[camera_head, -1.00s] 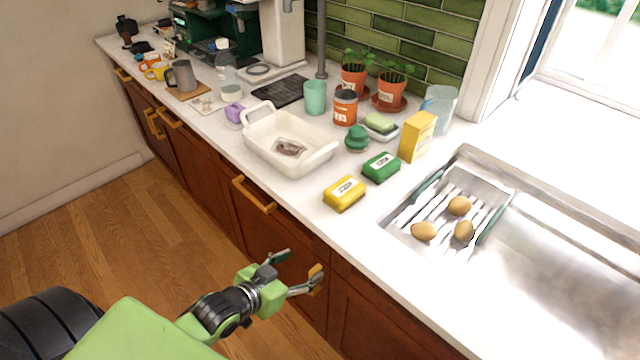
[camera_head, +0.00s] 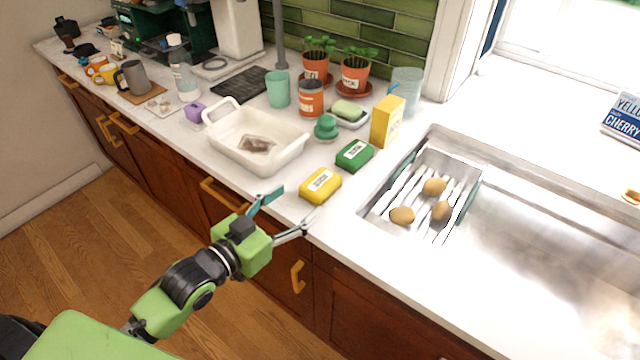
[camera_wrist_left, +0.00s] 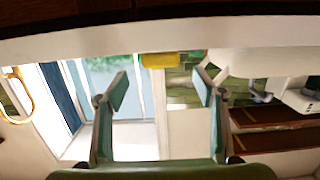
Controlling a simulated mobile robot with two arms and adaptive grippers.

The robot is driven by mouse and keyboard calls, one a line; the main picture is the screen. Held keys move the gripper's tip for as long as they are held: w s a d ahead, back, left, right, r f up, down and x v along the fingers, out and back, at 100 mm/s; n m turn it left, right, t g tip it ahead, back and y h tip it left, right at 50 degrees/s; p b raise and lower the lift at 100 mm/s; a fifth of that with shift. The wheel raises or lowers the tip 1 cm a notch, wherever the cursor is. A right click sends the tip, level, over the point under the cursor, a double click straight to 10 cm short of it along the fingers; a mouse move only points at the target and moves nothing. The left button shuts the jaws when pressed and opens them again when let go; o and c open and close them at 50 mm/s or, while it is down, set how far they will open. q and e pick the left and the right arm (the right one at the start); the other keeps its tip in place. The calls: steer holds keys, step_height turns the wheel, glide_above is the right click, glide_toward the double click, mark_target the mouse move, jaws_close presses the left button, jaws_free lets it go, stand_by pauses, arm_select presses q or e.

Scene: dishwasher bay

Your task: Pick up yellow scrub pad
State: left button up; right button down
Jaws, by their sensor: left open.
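The yellow scrub pad (camera_head: 320,186) lies on the white counter near its front edge, with a white label on top. Just behind it to the right lies a green pad (camera_head: 354,155). My left gripper (camera_head: 289,207) is open and empty, in front of the counter edge, a short way to the lower left of the yellow pad. In the left wrist view the yellow pad (camera_wrist_left: 160,60) shows between and beyond the two open fingers (camera_wrist_left: 161,90), apart from them. My right gripper is not in view.
A white dish tub (camera_head: 258,140) stands to the left of the pads. A yellow box (camera_head: 387,121) and a green scrubber (camera_head: 326,128) stand behind them. The sink with a rack (camera_head: 462,192) holding several brown items lies to the right. Drawer handles stick out below the counter.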

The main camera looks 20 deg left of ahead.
mark_target(308, 194)
arm_select(q)
steer(key=x, duration=0.4)
steer(key=shift+r, duration=0.1)
steer(key=shift+w+d+f+p, duration=0.2)
steer(key=shift+w+p, duration=0.15)
steer(key=shift+w, duration=0.3)
steer(key=x, duration=0.3)
steer(key=shift+w+f+p, duration=0.2)
steer(key=shift+f+p, duration=0.05)
steer(key=shift+p, duration=0.15)
steer(key=shift+w+d+f, duration=0.15)
steer(key=shift+w+d, duration=0.05)
steer(key=shift+w, duration=0.25)
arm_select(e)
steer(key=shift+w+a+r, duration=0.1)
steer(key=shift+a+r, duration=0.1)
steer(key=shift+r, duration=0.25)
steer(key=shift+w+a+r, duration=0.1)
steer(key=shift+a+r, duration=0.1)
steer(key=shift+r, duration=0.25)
arm_select(q)
steer(key=c, duration=1.2)
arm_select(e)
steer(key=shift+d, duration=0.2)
